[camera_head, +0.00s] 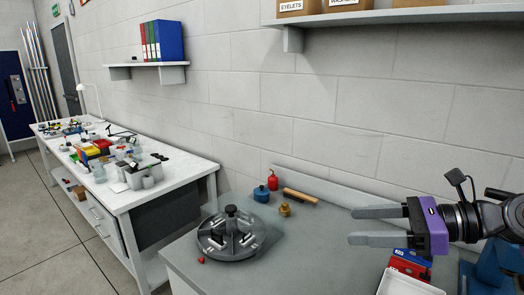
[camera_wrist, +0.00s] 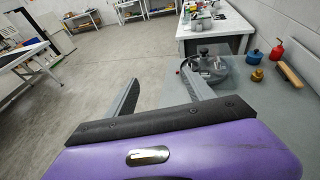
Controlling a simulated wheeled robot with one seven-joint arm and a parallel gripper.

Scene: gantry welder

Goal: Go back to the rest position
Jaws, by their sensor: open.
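My gripper (camera_head: 380,226) is at the right of the head view, raised above the grey table (camera_head: 335,265). Its two grey fingers point left and stand apart with nothing between them. In the wrist view my gripper (camera_wrist: 165,92) also shows open fingers and a purple body. A round dark fixture (camera_head: 231,235) with a central knob sits on the table, to the left of my gripper and apart from it. It also shows beyond the fingers in the wrist view (camera_wrist: 208,68).
A blue canister (camera_head: 261,194), a red bottle (camera_head: 273,180), a brass piece (camera_head: 285,210) and a wooden-handled brush (camera_head: 300,196) stand near the wall. A white tray (camera_head: 405,287) and red-blue boxes (camera_head: 408,264) lie below my gripper. A shelf (camera_head: 390,17) hangs above. Floor (camera_head: 60,235) is clear at left.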

